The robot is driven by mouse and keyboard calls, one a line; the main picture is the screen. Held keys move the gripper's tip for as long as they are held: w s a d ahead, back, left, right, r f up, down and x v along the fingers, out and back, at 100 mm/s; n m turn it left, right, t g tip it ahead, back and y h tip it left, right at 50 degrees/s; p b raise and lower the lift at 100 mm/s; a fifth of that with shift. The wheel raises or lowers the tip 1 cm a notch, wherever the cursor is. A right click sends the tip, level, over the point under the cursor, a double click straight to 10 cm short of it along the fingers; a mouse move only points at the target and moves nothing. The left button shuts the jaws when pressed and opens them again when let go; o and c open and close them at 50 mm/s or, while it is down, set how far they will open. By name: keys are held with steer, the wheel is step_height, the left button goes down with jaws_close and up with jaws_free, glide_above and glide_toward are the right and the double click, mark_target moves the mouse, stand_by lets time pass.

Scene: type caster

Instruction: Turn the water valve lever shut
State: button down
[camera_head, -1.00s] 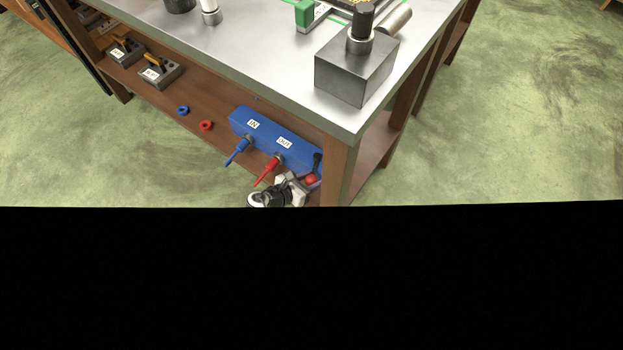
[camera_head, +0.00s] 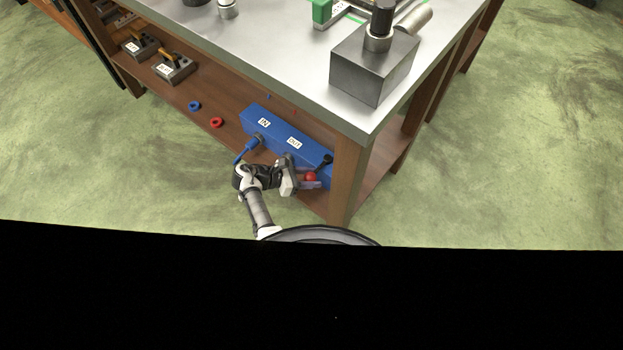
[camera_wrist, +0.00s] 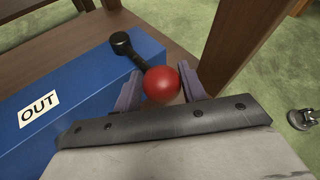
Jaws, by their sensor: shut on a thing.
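The water valve is at the right end of a blue manifold block (camera_head: 262,112) on the bench's lower shelf. Its lever is a short dark rod with a black knob (camera_wrist: 121,43) at one end and a red ball (camera_wrist: 161,85) at the other. The ball also shows in the head view (camera_head: 311,176). My gripper (camera_wrist: 163,88) has its two fingers on either side of the red ball and is shut on it. In the head view my gripper (camera_head: 307,178) reaches the block from the front left. The rod is partly hidden behind the ball.
A wooden bench leg (camera_head: 345,180) stands close to the right of the valve. A blue lever-like piece (camera_head: 246,151) sticks out below the IN label. A blue ring (camera_head: 194,106) and a red ring (camera_head: 216,122) lie on the shelf. The metal benchtop overhangs above.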

steer(key=shift+w+d+r, duration=0.1)
steer(key=shift+d+r, duration=0.15)
steer(key=shift+d, duration=0.1)
steer(key=c, duration=0.9)
jaws_free()
steer(key=shift+w+a+r, duration=0.1)
steer(key=shift+a, duration=0.05)
steer(key=shift+a, duration=0.15)
steer(key=shift+a, duration=0.25)
steer(key=v, duration=1.3)
